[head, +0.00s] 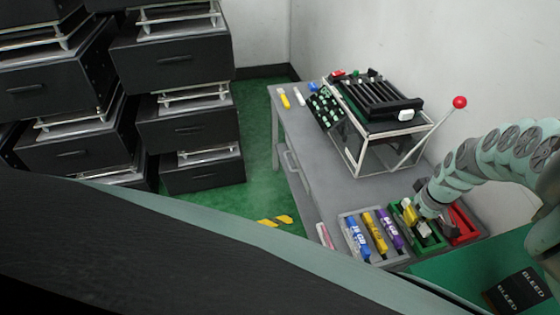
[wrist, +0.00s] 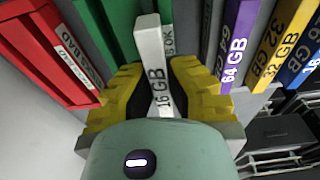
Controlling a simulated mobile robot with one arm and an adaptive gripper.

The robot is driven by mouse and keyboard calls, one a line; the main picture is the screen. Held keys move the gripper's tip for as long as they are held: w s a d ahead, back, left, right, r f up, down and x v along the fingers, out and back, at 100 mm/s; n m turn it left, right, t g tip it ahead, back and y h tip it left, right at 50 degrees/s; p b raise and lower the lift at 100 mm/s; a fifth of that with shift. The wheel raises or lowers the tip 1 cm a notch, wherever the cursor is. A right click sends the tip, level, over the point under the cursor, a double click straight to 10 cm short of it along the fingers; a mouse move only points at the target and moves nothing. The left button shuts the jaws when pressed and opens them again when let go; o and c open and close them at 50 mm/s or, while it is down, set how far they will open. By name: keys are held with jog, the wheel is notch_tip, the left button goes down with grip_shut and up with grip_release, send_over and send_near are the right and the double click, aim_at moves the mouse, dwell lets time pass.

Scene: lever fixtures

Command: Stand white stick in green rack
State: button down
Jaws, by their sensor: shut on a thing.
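The white stick (wrist: 151,50), marked 16 GB, is between the yellow-padded fingers of my gripper (wrist: 157,82) in the wrist view. The gripper is shut on it. The green rack (wrist: 185,28) shows behind the stick on both sides; a label lies partly hidden behind the stick. In the head view my gripper (head: 412,212) is low over the green rack (head: 437,243) at the table's near right end. I cannot tell whether the stick's lower end is inside the rack or just above it.
The red rack (head: 461,229) stands right of the green one. A grey rack (head: 377,262) with blue, yellow and purple sticks stands left. Behind are a framed device (head: 375,125) and a red-knobbed lever (head: 459,103). Small sticks (head: 299,97) lie at the far table end.

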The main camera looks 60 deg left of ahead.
jog(key=shift+f+b, duration=0.95)
jog(key=shift+f, duration=0.2)
jog(key=c, duration=1.1)
grip_release()
jog(key=shift+o, duration=0.2)
jog(key=shift+r, duration=0.15)
jog(key=shift+a+r, duration=0.1)
jog(key=shift+r, duration=0.35)
jog(key=r, duration=0.2)
jog(key=d+r, duration=0.1)
jog(key=r, duration=0.1)
jog(key=shift+r, duration=0.15)
jog(key=shift+s+r, duration=0.1)
jog(key=shift+r, duration=0.95)
